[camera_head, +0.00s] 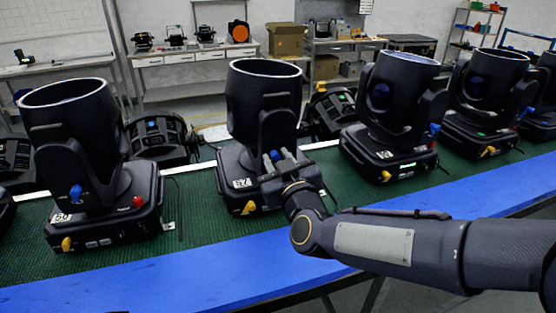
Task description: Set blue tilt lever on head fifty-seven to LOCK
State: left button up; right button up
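The middle moving head (262,105) stands on the green mat, its dark barrel pointing up, with a white number label (242,183) on its base that looks like 57. Its blue tilt lever (275,156) shows small on the yoke's lower side. My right gripper (281,160) reaches in from the right with its fingertips right at this lever, partly hiding it. I cannot tell whether the fingers are closed on it or only around it. The lever's LOCK marking is not readable. A yellow lever (248,208) sits low on the base. My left gripper is out of view.
A similar head labelled 56 (88,150) stands to the left, with blue, red and yellow levers. Another head (393,110) stands close on the right, with more beyond. The blue bench edge (130,288) runs along the front and is clear at left.

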aim_at(288, 148)
grip_shut()
jog(key=d+m+b, duration=0.1)
jog(key=m+b, duration=0.1)
jog(key=m, duration=0.2)
jog(key=d+m+b, duration=0.1)
jog(key=m+b, duration=0.2)
jog(key=m, duration=0.1)
jog(key=w+d+m+b, duration=0.1)
jog(key=m+b, duration=0.2)
jog(key=m, duration=0.1)
jog(key=shift+d, duration=0.15)
dwell(0.5)
